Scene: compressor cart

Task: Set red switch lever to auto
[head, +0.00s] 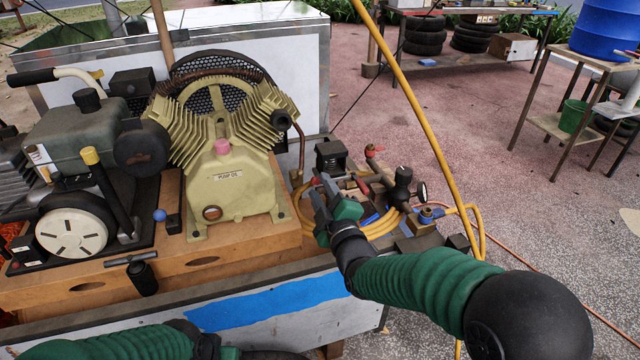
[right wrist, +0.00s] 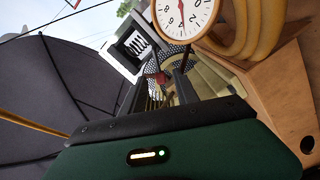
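A black switch box (head: 331,154) stands on the cart right of the cream compressor pump. A small red part (head: 314,181), which looks like the switch lever, shows below it beside my right fingertips. My right gripper (head: 322,194) reaches in over the cart with its two grey fingers apart. In the right wrist view, a small red piece (right wrist: 152,68) shows between the dark fingers, with the box's white label (right wrist: 137,45) behind it. I cannot tell whether the fingers touch the lever, nor read its setting. My left arm crosses the bottom left; its fingers are out of frame.
The compressor pump (head: 225,170) and engine (head: 75,135) fill the left of the cart. A black valve with a gauge (head: 421,192), a red-handled fitting (head: 373,151) and coiled yellow hose (head: 385,224) lie close to the right gripper. A white dial gauge (right wrist: 187,14) shows in the wrist view.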

